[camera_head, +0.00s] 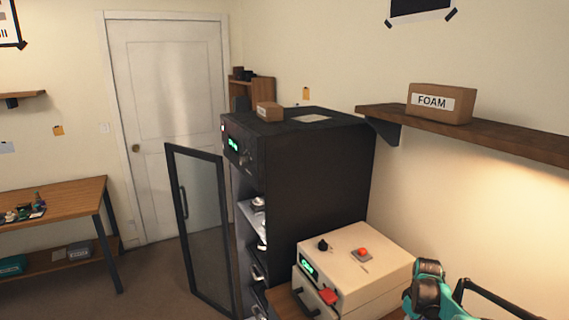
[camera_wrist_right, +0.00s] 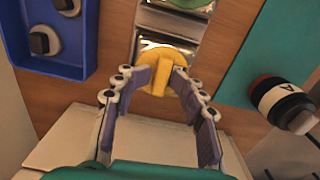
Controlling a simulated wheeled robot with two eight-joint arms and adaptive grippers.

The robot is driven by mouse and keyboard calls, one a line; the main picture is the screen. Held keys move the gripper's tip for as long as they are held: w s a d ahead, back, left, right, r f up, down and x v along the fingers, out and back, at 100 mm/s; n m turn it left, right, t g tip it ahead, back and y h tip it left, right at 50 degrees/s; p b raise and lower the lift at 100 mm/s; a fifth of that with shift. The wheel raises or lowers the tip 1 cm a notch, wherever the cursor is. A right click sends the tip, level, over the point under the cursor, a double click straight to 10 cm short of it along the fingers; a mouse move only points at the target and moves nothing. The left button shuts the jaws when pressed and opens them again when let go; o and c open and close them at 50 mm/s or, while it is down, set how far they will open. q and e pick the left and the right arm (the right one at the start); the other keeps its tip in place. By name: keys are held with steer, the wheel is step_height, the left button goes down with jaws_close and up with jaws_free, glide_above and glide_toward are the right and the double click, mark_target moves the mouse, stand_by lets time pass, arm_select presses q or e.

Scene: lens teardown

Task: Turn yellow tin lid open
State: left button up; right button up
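The yellow tin lid (camera_wrist_right: 164,58) shows at the upper middle of the right wrist view. It is round with a raised bar across it. My right gripper (camera_wrist_right: 161,77) reaches toward it, its two purple fingers spread apart with the lid at their tips. The fingertips overlap the lid's lower edges in the picture; I cannot tell whether they touch it. The tin's body is hidden below the lid. The head view shows neither the lid nor a gripper's fingers. My left gripper is not in view.
In the wrist view, a blue tray (camera_wrist_right: 52,68) with dark parts lies left, and a black-and-white cylinder marked A (camera_wrist_right: 280,98) lies right beside a teal mat (camera_wrist_right: 238,60). The head view shows a black cabinet (camera_head: 318,165) with its glass door open and a cream box (camera_head: 375,258).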

steer(key=shift+r+p, duration=1.9)
steer(key=shift+r, duration=1.65)
step_height(320, 180, up, 6)
steer(key=p, duration=0.3)
steer(key=shift+p, duration=0.35)
